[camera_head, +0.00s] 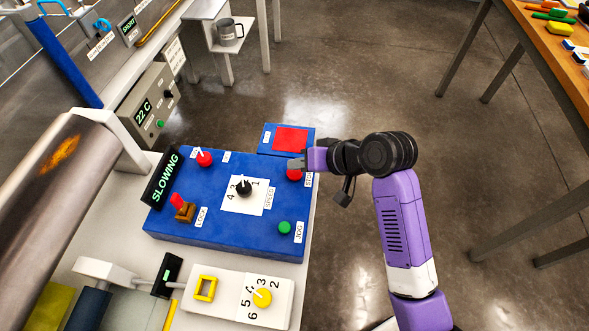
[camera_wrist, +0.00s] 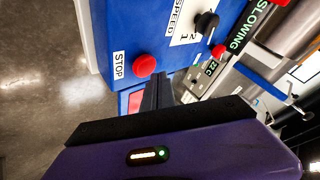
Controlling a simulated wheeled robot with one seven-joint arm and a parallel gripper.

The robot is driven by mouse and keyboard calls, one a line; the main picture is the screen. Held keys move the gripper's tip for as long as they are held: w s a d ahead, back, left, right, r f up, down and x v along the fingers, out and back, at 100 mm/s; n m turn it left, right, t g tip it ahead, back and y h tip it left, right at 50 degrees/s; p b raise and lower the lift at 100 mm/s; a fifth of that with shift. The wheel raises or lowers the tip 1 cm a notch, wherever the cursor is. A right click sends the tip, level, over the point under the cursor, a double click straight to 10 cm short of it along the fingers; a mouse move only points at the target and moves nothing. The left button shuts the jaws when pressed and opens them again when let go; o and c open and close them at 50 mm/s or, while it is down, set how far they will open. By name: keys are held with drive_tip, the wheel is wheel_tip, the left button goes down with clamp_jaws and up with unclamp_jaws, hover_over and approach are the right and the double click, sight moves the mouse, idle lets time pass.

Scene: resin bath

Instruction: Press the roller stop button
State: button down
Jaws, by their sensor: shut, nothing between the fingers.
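The red stop button (camera_head: 295,175) is at the right edge of the blue control panel (camera_head: 215,228), next to a white label. In the wrist view the round red button (camera_wrist: 143,65) shows beside its STOP label (camera_wrist: 119,65). My gripper (camera_head: 298,163) is shut and empty, with its tips right at the button and partly covering it in the head view. In the wrist view the closed fingers (camera_wrist: 158,90) end just to the right of the button; I cannot tell whether they touch it. The panel display (camera_head: 165,179) reads SLOWING.
The panel also holds a black speed dial (camera_head: 244,188), a green jog button (camera_head: 284,228), a red lever (camera_head: 178,201) and a red knob (camera_head: 204,158). A red square pad (camera_head: 290,139) lies behind the stop button. A large roller (camera_head: 55,200) is at left.

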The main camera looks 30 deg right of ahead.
sight(298, 174)
drive_tip(key=shift+r, duration=0.1)
wheel_tip(298, 174, up, 5)
drive_tip(key=p, duration=0.5)
drive_tip(key=shift+p, duration=0.3)
idle(0.4)
